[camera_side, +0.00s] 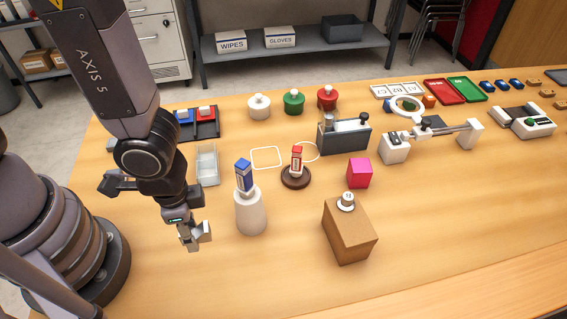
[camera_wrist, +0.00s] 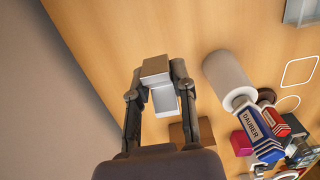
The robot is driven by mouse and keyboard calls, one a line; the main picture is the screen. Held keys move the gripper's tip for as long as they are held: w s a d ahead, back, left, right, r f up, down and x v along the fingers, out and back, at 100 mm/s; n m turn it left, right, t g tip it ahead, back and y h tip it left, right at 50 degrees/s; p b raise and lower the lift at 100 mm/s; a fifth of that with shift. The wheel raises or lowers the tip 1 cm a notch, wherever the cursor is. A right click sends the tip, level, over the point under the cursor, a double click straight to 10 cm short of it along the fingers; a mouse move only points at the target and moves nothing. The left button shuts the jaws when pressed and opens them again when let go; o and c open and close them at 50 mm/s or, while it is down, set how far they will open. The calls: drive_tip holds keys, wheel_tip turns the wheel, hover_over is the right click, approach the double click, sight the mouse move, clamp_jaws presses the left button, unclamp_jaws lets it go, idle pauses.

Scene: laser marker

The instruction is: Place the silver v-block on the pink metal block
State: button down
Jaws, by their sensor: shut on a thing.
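My gripper (camera_side: 193,229) is at the left of the table, in front of my base. It is shut on the silver v-block (camera_side: 203,233), a small grey piece with an angled notch. In the wrist view the v-block (camera_wrist: 165,101) sits between the two fingertips (camera_wrist: 156,72), with the bare table beyond it. The pink metal block (camera_side: 359,173) stands on the table right of centre, well to the right of my gripper. Its top looks bare. It also shows in the wrist view (camera_wrist: 240,143), partly hidden behind other things.
Between my gripper and the pink block stand a white cylinder (camera_side: 251,215) topped by a blue dauber bottle (camera_side: 243,175) and a red bottle (camera_side: 296,161) on a dark round base.

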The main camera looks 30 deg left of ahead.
drive_tip(key=w+d+r, duration=0.2)
drive_tip(key=w, duration=0.6)
drive_tip(key=w+d+r, duration=0.2)
drive_tip(key=w, duration=0.6)
drive_tip(key=w+d+r, duration=0.2)
drive_tip(key=w, duration=0.7)
hover_over(358, 165)
drive_tip(key=s, duration=0.1)
drive_tip(key=f, duration=0.8)
drive_tip(key=shift+s+a, duration=0.1)
drive_tip(key=shift+a, duration=0.25)
drive_tip(key=shift+w+d+f, duration=0.35)
drive_tip(key=shift+w+f, duration=0.15)
drive_tip(key=shift+f, duration=0.2)
drive_tip(key=shift+w+f, duration=0.1)
drive_tip(key=shift+f, duration=1.5)
drive_tip(key=shift+f, duration=0.15)
drive_tip(key=c, duration=0.9)
unclamp_jaws()
drive_tip(key=shift+c, duration=0.2)
